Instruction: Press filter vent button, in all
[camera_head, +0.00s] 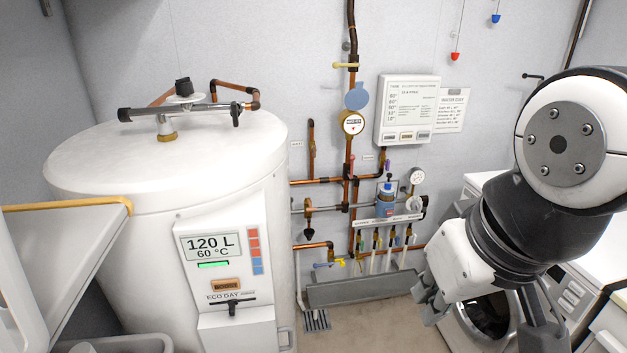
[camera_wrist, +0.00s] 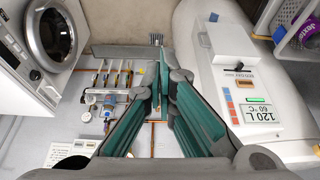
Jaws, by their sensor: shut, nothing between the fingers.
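The filter (camera_head: 386,204) is a small clear housing with a blue body on the pipework of the back wall. A blue-purple knob or button (camera_head: 388,167) shows above it; I cannot tell for certain whether this is the vent button. In the wrist view the filter (camera_wrist: 108,110) is small, left of my fingers. My gripper (camera_head: 428,300) is in front of the pipework, lower right of the filter and apart from it. In the wrist view its green-padded fingers (camera_wrist: 168,70) come together at the tips, with nothing between them.
A large white boiler (camera_head: 165,190) with a display panel stands at the left. A round gauge (camera_head: 416,175) and a valve manifold (camera_head: 385,222) sit close to the filter. A washing machine (camera_head: 485,318) stands at the right. A grey trough (camera_head: 360,288) lies below the pipes.

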